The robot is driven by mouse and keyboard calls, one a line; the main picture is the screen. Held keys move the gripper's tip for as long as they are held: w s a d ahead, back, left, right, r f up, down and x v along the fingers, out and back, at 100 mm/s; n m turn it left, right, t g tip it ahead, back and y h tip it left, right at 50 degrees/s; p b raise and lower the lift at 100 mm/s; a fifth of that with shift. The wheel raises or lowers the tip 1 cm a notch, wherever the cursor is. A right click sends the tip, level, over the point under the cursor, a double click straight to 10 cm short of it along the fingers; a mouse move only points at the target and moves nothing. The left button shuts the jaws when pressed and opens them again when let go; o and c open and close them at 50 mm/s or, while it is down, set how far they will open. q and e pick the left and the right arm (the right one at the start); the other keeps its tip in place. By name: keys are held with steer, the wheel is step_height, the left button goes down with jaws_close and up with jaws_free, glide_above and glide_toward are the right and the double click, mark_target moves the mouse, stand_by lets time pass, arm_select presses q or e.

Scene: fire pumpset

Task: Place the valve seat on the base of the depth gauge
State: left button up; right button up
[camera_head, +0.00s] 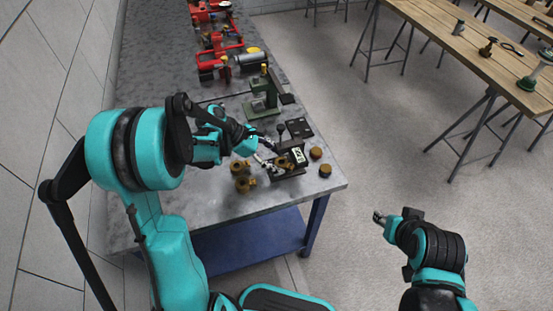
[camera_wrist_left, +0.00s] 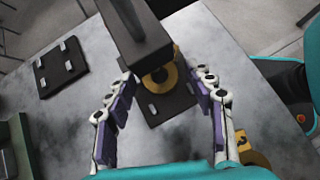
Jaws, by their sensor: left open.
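The depth gauge (camera_head: 299,156) stands near the front edge of the grey table, with a pale display. In the left wrist view its dark column (camera_wrist_left: 135,38) rises from a flat black base (camera_wrist_left: 172,106). A brass ring-shaped valve seat (camera_wrist_left: 158,79) lies on that base, close to the column and partly hidden by it. My left gripper (camera_head: 268,161) is over the base. Its fingers stand open on both sides of the valve seat, with visible gaps. My right gripper (camera_head: 380,217) is away from the table, over the floor; its jaws are too small to read.
Brass fittings (camera_head: 243,176) stand left of the gauge, and two brown round pieces (camera_head: 320,162) stand right of it. A black slotted plate (camera_wrist_left: 60,68) lies nearby. A green press (camera_head: 263,95) and red pump parts (camera_head: 215,45) are farther back.

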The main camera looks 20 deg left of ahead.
arm_select(q)
steer(key=p+v, duration=0.4)
steer(key=v, duration=0.8)
steer(key=s+d+r+m+t+y, duration=0.2)
steer(key=s+m+y, duration=0.2)
steer(key=s+m, duration=0.3)
steer(key=s+d+r+m+t+y, duration=0.2)
steer(key=s+m, duration=0.5)
steer(key=m, duration=0.6)
steer(key=d+y, duration=0.1)
steer(key=y, duration=0.1)
steer(key=shift+d+r+m+t+y, duration=0.2)
steer(key=shift+r+m+t+y, duration=0.1)
steer(key=shift+r+m+t, duration=0.1)
